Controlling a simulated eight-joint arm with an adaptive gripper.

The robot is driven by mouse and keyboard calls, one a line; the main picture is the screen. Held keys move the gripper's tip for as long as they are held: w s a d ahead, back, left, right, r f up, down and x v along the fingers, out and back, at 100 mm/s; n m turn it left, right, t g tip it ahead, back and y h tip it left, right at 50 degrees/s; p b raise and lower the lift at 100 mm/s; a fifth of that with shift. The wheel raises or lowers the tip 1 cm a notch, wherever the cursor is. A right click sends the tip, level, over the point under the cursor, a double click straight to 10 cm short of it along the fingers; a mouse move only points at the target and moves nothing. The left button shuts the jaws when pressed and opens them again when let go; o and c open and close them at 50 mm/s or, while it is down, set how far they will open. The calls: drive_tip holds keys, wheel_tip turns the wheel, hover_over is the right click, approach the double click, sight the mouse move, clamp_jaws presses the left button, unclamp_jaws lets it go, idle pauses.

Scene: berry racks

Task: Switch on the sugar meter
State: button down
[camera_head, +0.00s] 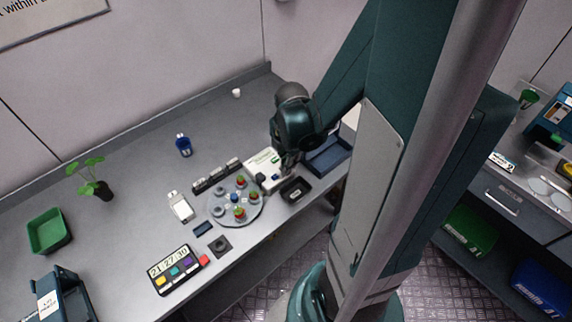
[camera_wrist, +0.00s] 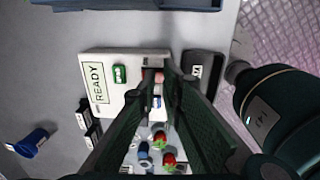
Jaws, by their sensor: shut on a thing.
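The sugar meter appears to be the white box with a READY label or display (camera_wrist: 122,84) in the wrist view. A small green switch-like part (camera_wrist: 120,74) is on its face. In the head view the white box (camera_head: 262,162) lies right of the black rack, partly hidden by my arm. My gripper (camera_wrist: 160,78) points down at the box's right edge, its fingers close together. A small pinkish piece (camera_wrist: 159,77) shows between the fingertips, and my gripper appears shut on it. Whether it is part of the box, I cannot tell. The gripper (camera_head: 284,172) also shows in the head view.
A round grey plate (camera_head: 221,215) with red berries stands close in front of the box. A black tray (camera_head: 296,189) is just right of the gripper. A black rack (camera_head: 217,176) and a keypad with coloured buttons (camera_head: 176,270) are nearby. The rear bench is mostly clear.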

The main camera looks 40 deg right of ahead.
drive_tip(key=shift+s+a+f, duration=0.1)
drive_tip(key=shift+s+f, duration=0.05)
drive_tip(key=shift+s, duration=0.25)
drive_tip(key=shift+w+r+p, duration=0.2)
drive_tip(key=shift+r+p, duration=1.5)
drive_tip(key=shift+r, duration=0.7)
wheel_tip(320, 180, up, 10)
drive_tip(key=shift+s+f+p, duration=0.2)
drive_tip(key=shift+f+p, duration=0.05)
drive_tip(key=shift+p, duration=0.1)
drive_tip(key=shift+r+t+b, duration=0.15)
drive_tip(key=shift+t+b, duration=0.35)
drive_tip(key=shift+b, duration=0.2)
drive_tip(key=shift+f, duration=0.2)
drive_tip(key=shift+w+f+b, duration=0.35)
drive_tip(key=shift+f, duration=1.9)
drive_tip(key=shift+w+f+b, duration=0.3)
drive_tip(key=shift+f, duration=1.9)
drive_tip(key=shift+w+f+b, duration=0.35)
drive_tip(key=shift+f, duration=1.9)
drive_tip(key=shift+f, duration=0.15)
